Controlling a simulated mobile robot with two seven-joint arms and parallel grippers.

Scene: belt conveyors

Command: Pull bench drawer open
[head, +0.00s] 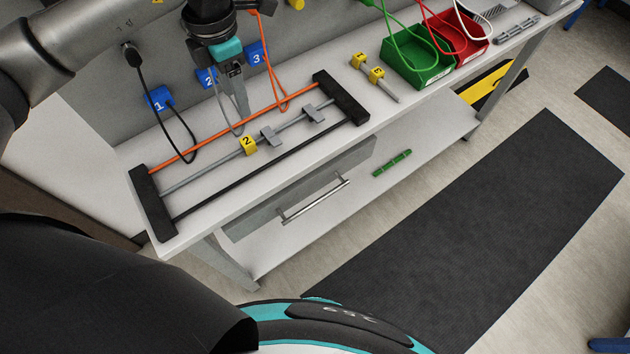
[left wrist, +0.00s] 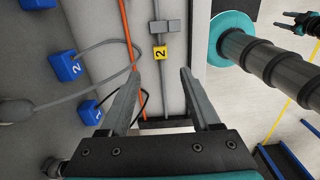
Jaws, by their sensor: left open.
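The bench drawer (head: 262,215) has a grey front under the bench top, with a silver bar handle (head: 314,200) on two posts. The drawer looks shut or nearly so; I cannot tell which. The handle does not show in that view. A small dark forked shape (left wrist: 299,22) at its upper right may be my right gripper; its jaws are unclear.
A rail frame with black end blocks (head: 341,98) lies along the bench top (head: 215,205). Cables run to numbered blue blocks (head: 158,98). Green (head: 416,72) and red (head: 470,45) bins stand farther right. A green rod (head: 392,163) lies on the lower shelf. A dark mat (head: 500,200) covers the floor in front.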

